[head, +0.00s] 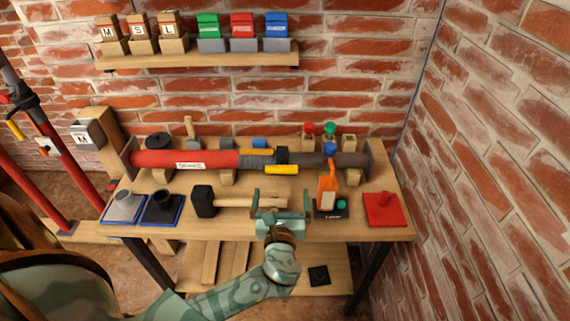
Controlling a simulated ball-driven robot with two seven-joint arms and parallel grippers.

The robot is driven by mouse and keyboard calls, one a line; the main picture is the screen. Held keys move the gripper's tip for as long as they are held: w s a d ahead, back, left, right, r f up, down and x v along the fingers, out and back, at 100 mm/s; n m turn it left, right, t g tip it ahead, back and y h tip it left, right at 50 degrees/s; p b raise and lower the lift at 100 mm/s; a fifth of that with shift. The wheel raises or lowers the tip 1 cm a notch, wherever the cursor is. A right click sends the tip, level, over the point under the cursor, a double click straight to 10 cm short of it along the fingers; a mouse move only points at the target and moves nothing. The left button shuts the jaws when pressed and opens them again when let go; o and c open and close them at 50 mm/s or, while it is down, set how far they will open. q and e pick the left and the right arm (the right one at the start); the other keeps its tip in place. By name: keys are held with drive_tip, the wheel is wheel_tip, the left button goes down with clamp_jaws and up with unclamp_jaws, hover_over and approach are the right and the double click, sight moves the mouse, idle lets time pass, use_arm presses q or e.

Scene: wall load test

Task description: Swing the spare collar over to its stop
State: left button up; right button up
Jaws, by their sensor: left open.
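A long bar (205,158), red on the left and grey on the right, lies across the bench on wooden supports; its white label is too small to read surely. A dark collar (282,156) sits around its middle, with a yellow handle (282,170) low at its front. I cannot tell surely that this is the spare collar, and its stop is not clearly identifiable. My left gripper (281,203) is open in front of the bar, below the yellow handle in the picture and apart from it. The mallet's handle end lies at or behind its fingers. My right gripper is out of view.
A black-headed mallet (204,201) lies left of my gripper. An orange upright tool (327,188) stands close on the right, with a red pad (384,209) beyond. A brick wall closes the right side. A shelf (200,61) with boxes hangs above.

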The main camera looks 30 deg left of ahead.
sight(282, 170)
use_arm(q)
drive_tip(key=b+x, duration=0.1)
drive_tip(key=x, duration=1.1)
drive_tip(key=shift+w+a, duration=0.25)
